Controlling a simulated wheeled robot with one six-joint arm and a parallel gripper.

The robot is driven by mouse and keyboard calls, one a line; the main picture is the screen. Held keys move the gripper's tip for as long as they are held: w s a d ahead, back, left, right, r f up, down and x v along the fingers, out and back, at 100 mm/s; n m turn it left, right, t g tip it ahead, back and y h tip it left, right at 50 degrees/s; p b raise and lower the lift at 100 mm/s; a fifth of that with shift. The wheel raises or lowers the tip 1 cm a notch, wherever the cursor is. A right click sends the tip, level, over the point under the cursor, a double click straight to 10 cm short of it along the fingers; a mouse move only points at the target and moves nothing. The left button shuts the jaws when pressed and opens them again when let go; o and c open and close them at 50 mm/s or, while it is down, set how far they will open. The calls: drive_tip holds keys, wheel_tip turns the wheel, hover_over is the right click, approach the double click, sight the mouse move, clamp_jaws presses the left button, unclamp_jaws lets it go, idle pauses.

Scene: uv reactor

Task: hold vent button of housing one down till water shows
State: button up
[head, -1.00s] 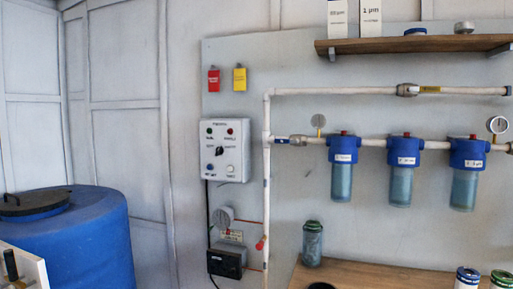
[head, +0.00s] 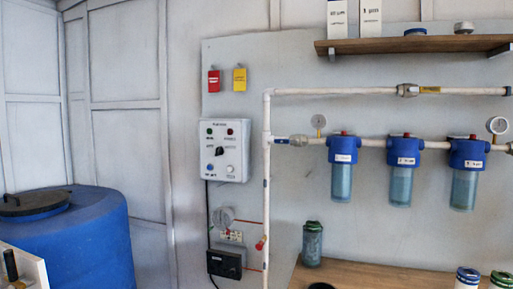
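Three filter housings with blue heads and clear bluish bowls hang in a row on the white pipe. The left housing (head: 342,165) has a small red vent button (head: 343,133) on top. The middle housing (head: 403,168) and the right housing (head: 466,172) also have red tops. The labels on the heads are too small to read surely, so I cannot tell by number which is housing one. Water at the buttons cannot be made out. My gripper is not in view.
A grey control box (head: 224,150) is on the wall panel left of the pipes. A blue barrel (head: 75,240) stands at left. A wooden shelf (head: 420,45) is above the housings. A wooden bench (head: 380,277) with a jar (head: 312,244) and cans is below.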

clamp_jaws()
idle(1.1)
